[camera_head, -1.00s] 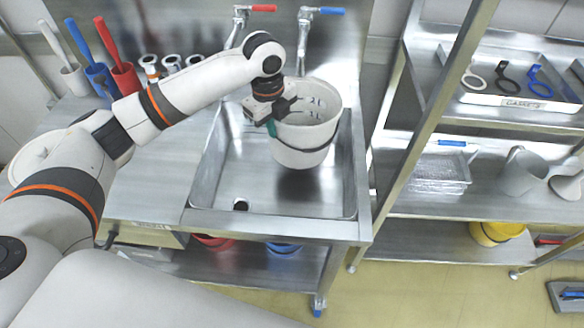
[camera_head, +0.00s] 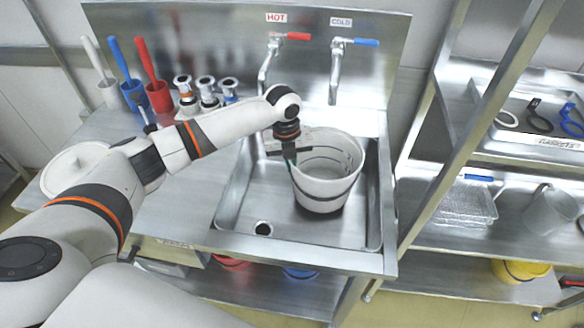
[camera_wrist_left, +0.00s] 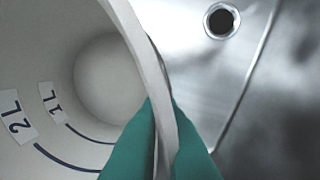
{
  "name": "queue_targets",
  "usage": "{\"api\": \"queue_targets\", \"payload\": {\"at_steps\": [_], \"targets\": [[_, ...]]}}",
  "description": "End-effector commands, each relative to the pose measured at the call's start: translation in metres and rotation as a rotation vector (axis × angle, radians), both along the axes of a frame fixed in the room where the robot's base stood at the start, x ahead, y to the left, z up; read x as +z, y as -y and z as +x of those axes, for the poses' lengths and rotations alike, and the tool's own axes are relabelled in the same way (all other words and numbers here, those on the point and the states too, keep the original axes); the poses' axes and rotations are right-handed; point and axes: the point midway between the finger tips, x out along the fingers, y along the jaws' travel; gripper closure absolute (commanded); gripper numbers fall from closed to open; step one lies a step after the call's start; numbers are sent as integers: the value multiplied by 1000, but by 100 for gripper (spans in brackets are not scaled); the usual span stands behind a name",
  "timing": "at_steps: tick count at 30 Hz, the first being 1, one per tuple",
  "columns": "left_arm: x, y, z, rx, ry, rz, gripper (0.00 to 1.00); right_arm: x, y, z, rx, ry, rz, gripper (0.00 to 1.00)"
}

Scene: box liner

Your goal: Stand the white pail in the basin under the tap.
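The white pail (camera_head: 325,190) is upright within the steel basin (camera_head: 240,222), in front of the cold tap (camera_head: 336,75). The hot tap (camera_head: 267,65) is to its left. My left gripper (camera_head: 290,158) is at the pail's left rim. In the left wrist view, its green fingertips (camera_wrist_left: 160,145) pinch the pail's wall (camera_wrist_left: 140,45), one inside and one outside. The pail's inside shows 1L and 2L marks and looks empty. Whether its base touches the basin floor I cannot tell. My right gripper is not in view.
The drain hole (camera_head: 263,228) lies left of the pail and also shows in the left wrist view (camera_wrist_left: 221,20). Brushes in holders and several metal fittings (camera_head: 207,92) stand on the left counter. A steel shelf rack (camera_head: 420,195) stands close on the right.

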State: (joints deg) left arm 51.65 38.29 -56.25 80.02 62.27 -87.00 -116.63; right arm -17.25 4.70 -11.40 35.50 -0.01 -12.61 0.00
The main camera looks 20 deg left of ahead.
Motion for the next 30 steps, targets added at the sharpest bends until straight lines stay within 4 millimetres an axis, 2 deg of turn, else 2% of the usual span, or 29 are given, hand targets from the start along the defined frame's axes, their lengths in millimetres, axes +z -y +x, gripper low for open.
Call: {"api": "queue_targets", "payload": {"at_steps": [5,15,18,20,30], "targets": [[-24,0,0,0,-1,0,100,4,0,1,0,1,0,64],[-29,0,0,0,-1,1,100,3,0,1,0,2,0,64],[-29,0,0,0,-1,1,82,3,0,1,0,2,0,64],[-28,0,0,0,-1,1,73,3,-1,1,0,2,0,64],[-24,0,0,0,0,1,73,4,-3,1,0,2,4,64]]}}
